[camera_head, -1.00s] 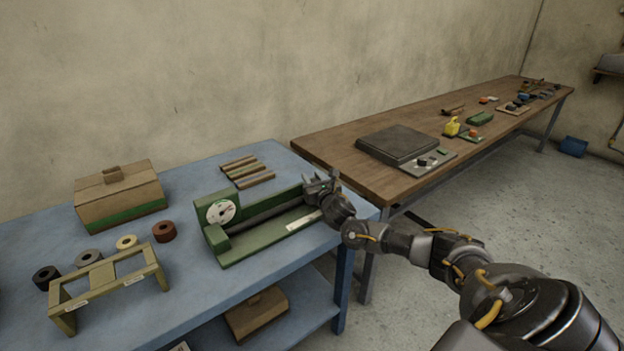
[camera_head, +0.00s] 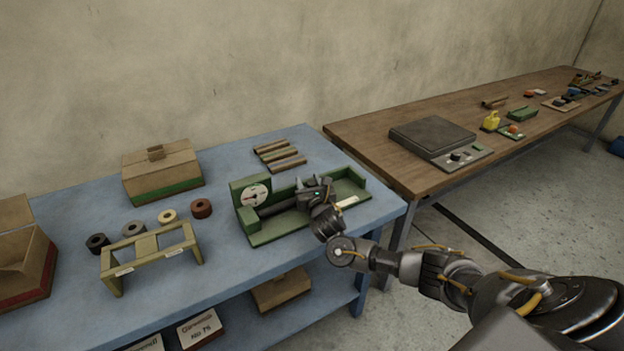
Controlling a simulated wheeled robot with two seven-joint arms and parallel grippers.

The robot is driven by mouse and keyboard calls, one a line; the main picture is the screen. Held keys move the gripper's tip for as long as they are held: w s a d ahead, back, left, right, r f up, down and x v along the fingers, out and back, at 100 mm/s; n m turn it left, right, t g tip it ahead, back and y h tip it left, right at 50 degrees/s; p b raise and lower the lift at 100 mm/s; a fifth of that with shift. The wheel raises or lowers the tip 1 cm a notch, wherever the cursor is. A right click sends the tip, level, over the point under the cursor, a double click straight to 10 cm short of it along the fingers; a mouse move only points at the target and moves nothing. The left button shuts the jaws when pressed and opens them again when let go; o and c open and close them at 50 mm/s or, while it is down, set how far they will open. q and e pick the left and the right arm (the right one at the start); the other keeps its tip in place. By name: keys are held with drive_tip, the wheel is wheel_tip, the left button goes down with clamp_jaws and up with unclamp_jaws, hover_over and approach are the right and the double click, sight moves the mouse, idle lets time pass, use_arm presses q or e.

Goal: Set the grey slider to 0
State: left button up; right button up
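The green device (camera_head: 285,236) stands on the blue table, with a round white dial (camera_head: 255,195) at its left end and a dark bar along its trough. My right gripper (camera_head: 312,190) is over the trough, right of its middle, and hides part of the bar. I cannot make out a grey slider; it may be behind the gripper. Whether the fingers are open or shut is too small to tell. My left gripper is not in view.
On the blue table (camera_head: 215,255) are a cardboard box (camera_head: 162,172), several rolls, an olive stand (camera_head: 147,243), several rods (camera_head: 280,155) and an open box (camera_head: 22,258). A wooden table (camera_head: 375,145) at right carries a dark flat-topped unit (camera_head: 432,135).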

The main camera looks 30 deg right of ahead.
drive_tip(key=shift+o, duration=0.9)
drive_tip(key=shift+r, duration=0.15)
drive_tip(key=shift+d, duration=0.1)
drive_tip(key=v, duration=1.1)
drive_tip(key=shift+w, duration=0.1)
